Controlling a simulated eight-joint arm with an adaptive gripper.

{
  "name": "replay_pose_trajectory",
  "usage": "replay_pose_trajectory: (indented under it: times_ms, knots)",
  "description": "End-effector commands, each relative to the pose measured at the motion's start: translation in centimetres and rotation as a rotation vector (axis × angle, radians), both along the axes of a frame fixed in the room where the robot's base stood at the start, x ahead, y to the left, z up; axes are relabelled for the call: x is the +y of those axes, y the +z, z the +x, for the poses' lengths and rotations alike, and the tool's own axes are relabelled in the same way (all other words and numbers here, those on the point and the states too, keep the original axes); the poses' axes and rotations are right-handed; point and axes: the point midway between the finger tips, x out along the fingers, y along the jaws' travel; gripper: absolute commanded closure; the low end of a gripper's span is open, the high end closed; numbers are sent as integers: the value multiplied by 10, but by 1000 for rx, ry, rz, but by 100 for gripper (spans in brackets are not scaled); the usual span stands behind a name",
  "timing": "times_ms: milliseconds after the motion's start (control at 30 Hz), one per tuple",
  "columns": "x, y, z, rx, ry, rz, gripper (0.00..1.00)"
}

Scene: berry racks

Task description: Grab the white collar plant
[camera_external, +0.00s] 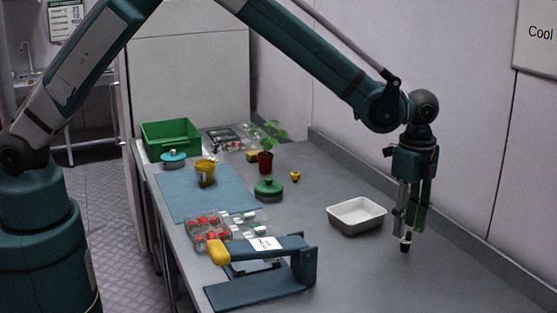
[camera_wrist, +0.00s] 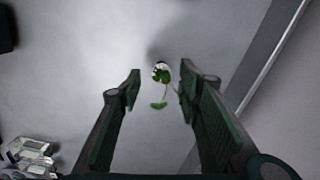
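The white collar plant (camera_wrist: 161,68) shows in the wrist view as a small dark pot with a white rim. Thin green stems and a leaf reach from it toward the camera. My gripper (camera_wrist: 160,80) points down over it with its fingers apart, one on each side, with visible gaps. In the external view my gripper (camera_external: 410,228) is low over the right part of the counter. A small dark and white thing (camera_external: 405,244) at its fingertips looks like the same plant, mostly hidden by the fingers. I cannot tell whether the fingers touch it.
A white tray (camera_external: 343,224) stands just left of my gripper. The wall edge runs close on the right.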

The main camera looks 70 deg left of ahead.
Motion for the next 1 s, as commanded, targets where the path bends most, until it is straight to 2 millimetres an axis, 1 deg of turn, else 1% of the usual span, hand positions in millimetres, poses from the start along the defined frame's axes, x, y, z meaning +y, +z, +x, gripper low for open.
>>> replay_pose_trajectory:
  times_ms: [133, 267, 467, 600, 700, 800, 1000]
  knots:
    - [0, -1, 0, 0, 0, 0, 66]
    - [0, -6, 1, 0, 0, 0, 66]
    - [-1, -24, 3, 0, 0, 0, 66]
    - [-1, -40, 3, 0, 0, 0, 66]
    - [-1, -47, 3, 0, 0, 0, 66]
    - [-1, -51, 3, 0, 0, 0, 66]
    - [-1, -52, 3, 0, 0, 0, 66]
